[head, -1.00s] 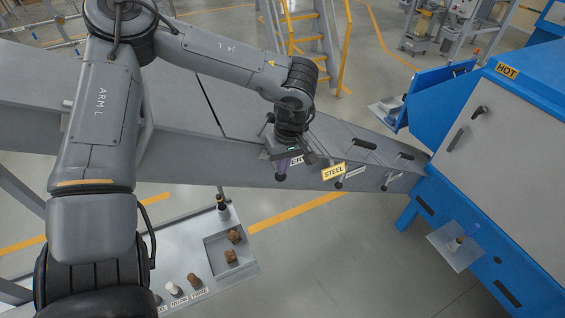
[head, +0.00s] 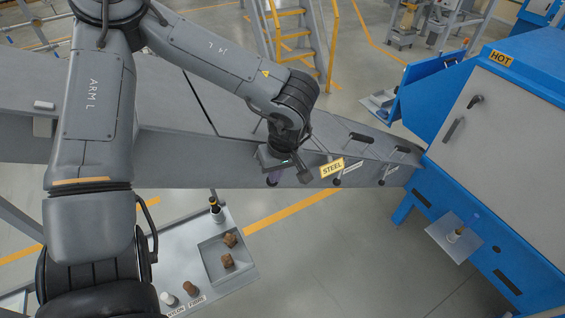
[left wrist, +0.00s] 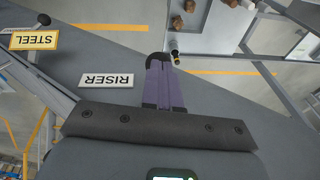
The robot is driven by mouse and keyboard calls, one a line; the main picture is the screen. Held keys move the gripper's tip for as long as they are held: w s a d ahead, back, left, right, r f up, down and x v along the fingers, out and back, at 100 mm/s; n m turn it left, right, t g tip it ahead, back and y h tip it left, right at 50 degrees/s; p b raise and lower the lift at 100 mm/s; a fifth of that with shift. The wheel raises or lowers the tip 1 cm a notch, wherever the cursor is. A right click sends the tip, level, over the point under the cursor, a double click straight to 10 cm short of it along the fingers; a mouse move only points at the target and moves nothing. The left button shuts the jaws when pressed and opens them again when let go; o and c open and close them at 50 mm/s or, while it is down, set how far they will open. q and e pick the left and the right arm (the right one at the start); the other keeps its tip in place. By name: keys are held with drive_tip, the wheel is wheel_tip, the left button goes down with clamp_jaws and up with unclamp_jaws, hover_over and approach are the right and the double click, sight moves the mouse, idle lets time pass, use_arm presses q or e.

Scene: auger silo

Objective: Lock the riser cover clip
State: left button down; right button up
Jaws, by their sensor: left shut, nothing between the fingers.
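The RISER sign (left wrist: 107,80) is on the side of the grey conveyor trough (head: 210,172). A dark rounded knob (left wrist: 155,60), apparently the riser cover clip, shows at my left fingertips; whether they touch it I cannot tell. My left gripper (head: 272,181) has purple fingers, which also show in the left wrist view (left wrist: 164,72). They are shut with nothing between them, at the trough's near side. In the head view the gripper hides the RISER sign and most of the clip. My right gripper is not in view.
The STEEL sign (head: 332,168) and another black knob (head: 337,181) are just right of the gripper. Black handles (head: 361,138) stand on the trough top. A blue machine (head: 440,190) closes the right end. A tray (head: 243,272) with brown lumps stands nearer.

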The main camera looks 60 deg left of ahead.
sight(269, 183)
use_arm(q)
drive_tip(key=shift+s+f+b, duration=0.3)
drive_tip(key=shift+f, duration=0.3)
drive_tip(key=shift+s+f+b, duration=0.6)
drive_tip(key=shift+f+b, duration=0.1)
drive_tip(key=shift+f, duration=0.25)
drive_tip(key=shift+s+a+f+b, duration=0.6)
drive_tip(key=shift+a+f, duration=0.1)
drive_tip(key=shift+f, duration=0.1)
drive_tip(key=shift+s+a+f+b, duration=0.5)
drive_tip(key=shift+s+a+f, duration=0.15)
drive_tip(key=shift+f, duration=0.15)
